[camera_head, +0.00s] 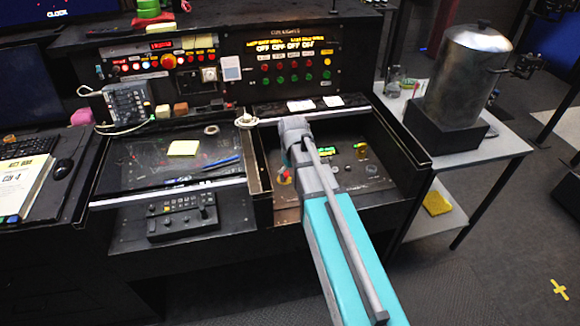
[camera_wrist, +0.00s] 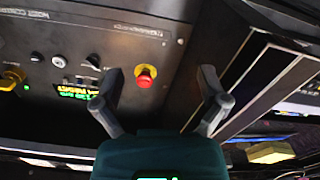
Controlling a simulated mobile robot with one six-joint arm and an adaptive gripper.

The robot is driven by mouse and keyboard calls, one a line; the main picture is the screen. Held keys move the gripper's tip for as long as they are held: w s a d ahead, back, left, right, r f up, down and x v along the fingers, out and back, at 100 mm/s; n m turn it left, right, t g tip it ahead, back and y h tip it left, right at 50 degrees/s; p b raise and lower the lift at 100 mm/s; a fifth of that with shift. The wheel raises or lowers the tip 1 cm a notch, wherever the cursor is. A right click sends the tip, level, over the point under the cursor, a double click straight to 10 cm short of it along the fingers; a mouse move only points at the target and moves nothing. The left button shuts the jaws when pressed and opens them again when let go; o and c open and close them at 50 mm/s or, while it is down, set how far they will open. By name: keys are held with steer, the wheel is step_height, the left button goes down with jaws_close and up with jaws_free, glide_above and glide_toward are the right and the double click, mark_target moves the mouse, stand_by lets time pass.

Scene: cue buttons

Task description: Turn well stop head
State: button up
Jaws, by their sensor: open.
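A red mushroom stop head (camera_wrist: 146,72) with a yellow base is on a dark panel in the wrist view. My gripper (camera_wrist: 161,73) is open and empty. In the picture, the stop head lies between its two fingers, closer to the left one. The fingers look apart from it, though I cannot tell how far above the panel they are. In the head view a small red and yellow spot (camera_head: 284,176) shows in the right well, just left of my arm, and looks like the same stop head. My arm reaches over that well and hides part of it; my fingers are not clear there.
The well panel also carries a yellow knob (camera_wrist: 14,77), a key switch (camera_wrist: 60,60) and a lit green display (camera_wrist: 78,92). Well walls surround the panel. A metal pot (camera_head: 467,75) stands on the side table at right. A yellow note (camera_head: 183,148) lies in the left well.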

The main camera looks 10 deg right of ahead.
steer(key=s+m, duration=0.2)
steer(key=s, duration=0.7)
steer(key=shift+s+r+p, duration=0.15)
steer(key=shift+r+p, duration=0.2)
steer(key=shift+r, duration=0.1)
steer(key=shift+a, duration=0.1)
steer(key=w+d+f+n+t+y+b, duration=0.1)
steer(key=w+n+t+b, duration=0.1)
steer(key=w, duration=0.8)
steer(key=w+d+f+n+t+y+b, duration=0.1)
steer(key=w+d+n+t+b, duration=0.1)
steer(key=w, duration=0.8)
steer(key=shift+w+d+f+n, duration=0.25)
steer(key=shift+f+n, duration=0.05)
steer(key=shift+f, duration=0.15)
steer(key=b+x, duration=1.2)
steer(key=x, duration=0.1)
steer(key=shift+w+a+f+b, duration=0.1)
steer(key=shift+f+b, duration=0.2)
steer(key=shift+b, duration=0.1)
steer(key=shift+c, duration=0.3)
